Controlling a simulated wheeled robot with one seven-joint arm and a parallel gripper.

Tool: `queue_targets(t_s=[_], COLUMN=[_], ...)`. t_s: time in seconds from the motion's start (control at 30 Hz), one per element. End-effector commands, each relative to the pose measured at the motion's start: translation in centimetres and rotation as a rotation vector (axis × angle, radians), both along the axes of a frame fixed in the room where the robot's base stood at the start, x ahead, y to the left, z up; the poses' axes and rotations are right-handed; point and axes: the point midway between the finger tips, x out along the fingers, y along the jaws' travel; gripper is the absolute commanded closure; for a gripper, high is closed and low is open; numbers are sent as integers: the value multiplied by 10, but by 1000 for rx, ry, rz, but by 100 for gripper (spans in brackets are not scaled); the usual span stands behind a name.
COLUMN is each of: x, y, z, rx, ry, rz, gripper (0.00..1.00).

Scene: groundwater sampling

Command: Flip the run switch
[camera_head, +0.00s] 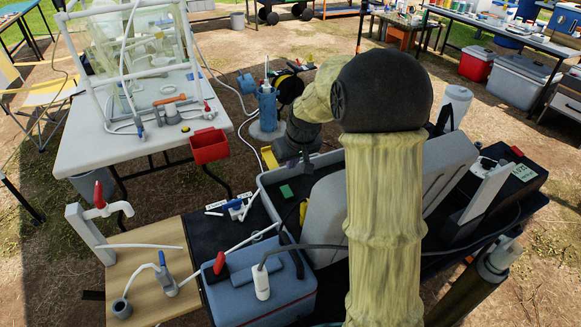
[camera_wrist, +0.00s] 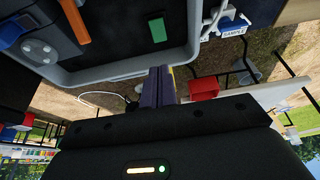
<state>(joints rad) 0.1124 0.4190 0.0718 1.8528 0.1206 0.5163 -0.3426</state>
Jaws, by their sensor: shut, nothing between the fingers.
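My gripper (camera_wrist: 160,86) is shut and empty in the wrist view, its dark purple fingers together beside the rim of a grey open case (camera_wrist: 185,50). Inside the case are a green rectangle (camera_wrist: 158,30), an orange bar (camera_wrist: 74,20), a grey round part (camera_wrist: 40,52) and a blue part (camera_wrist: 12,34). In the head view the case (camera_head: 268,190) lies below my forearm, its green rectangle (camera_head: 286,191) visible; my arm hides much of the inside. I cannot tell which part is the run switch.
The cooler box (camera_head: 262,300) with hoses stands in front of the case. A wooden board with a tap (camera_head: 98,196) is at left. A white table (camera_head: 120,140) with a red bin (camera_head: 209,146) stands behind. A black box (camera_head: 515,185) is at right.

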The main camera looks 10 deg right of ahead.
Motion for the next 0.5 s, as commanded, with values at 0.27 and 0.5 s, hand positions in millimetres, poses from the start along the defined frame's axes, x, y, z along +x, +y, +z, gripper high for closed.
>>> queue_targets(t_s=[0.27,0.5], x=[16,31], y=[3,7], z=[-46,-86], rx=[0,0], ry=[4,3], rz=[0,0], gripper=[100,100])
